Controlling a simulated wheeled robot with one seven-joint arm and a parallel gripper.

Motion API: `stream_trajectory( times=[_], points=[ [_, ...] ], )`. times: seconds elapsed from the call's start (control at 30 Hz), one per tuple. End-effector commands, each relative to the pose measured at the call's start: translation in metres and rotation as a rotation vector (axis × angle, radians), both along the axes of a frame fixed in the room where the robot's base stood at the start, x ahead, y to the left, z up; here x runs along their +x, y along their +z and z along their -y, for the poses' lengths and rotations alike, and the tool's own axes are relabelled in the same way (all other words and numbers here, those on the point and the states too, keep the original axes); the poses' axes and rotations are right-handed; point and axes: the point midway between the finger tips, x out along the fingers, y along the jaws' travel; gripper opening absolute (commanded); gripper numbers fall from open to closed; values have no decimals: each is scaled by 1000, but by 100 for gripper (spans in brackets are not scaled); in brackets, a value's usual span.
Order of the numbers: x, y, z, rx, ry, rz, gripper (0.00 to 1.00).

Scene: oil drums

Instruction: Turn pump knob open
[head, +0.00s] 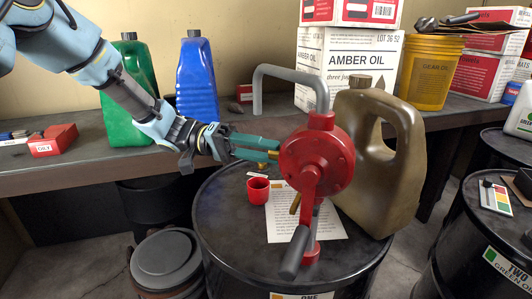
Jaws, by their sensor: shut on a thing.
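A red rotary hand pump (318,160) stands upright on a black drum (225,225). It has a grey bent pipe on top and a crank with a dark grip at the front. My gripper (272,149) reaches in from the left with its teal fingers at the left side of the pump body. It is shut on the pump knob, which is mostly hidden by the fingers and the pump. A small brass piece (262,165) shows just under the fingers. I cannot tell how far the knob is turned.
A brown jug (378,165) stands right beside the pump. A red cup (258,190) and a printed sheet (285,228) are on the drum below my gripper. Green (128,90) and blue (197,80) jugs stand on the bench behind. More drums stand at the right.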

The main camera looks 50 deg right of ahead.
Motion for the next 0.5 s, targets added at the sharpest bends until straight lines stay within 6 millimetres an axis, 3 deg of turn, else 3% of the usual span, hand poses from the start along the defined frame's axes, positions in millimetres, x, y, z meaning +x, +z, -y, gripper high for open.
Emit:
stream_trajectory(
  times=[0.5],
  points=[
    [1,2,0,476,3,-124,0]
  ],
)
